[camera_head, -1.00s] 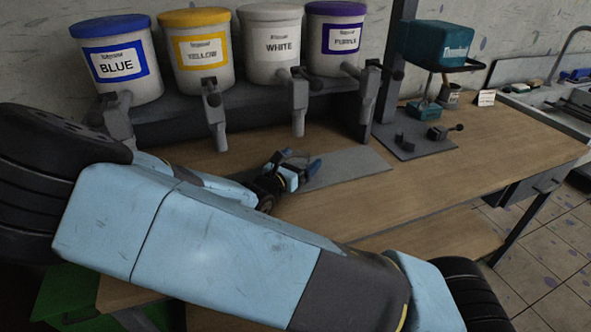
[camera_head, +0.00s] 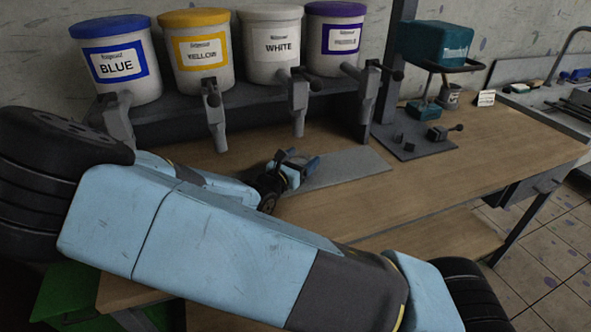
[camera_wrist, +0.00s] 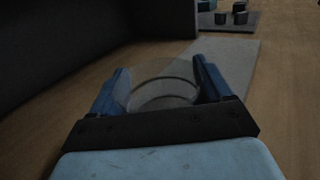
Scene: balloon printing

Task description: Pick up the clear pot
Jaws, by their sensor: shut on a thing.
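The clear pot (camera_wrist: 165,85) is a round see-through vessel in the wrist view, between the two blue fingers of my gripper (camera_wrist: 163,88). The fingers press on its left and right sides. In the head view my gripper (camera_head: 296,170) is over the wooden bench, at the left end of a flat grey plate (camera_head: 345,170). The pot is hard to make out there, and I cannot tell whether its base touches the bench.
Blue (camera_head: 118,65), yellow (camera_head: 199,52), white (camera_head: 272,46) and purple (camera_head: 335,39) paint buckets with taps stand on a dark shelf behind. A teal press (camera_head: 437,45) stands at the back right.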

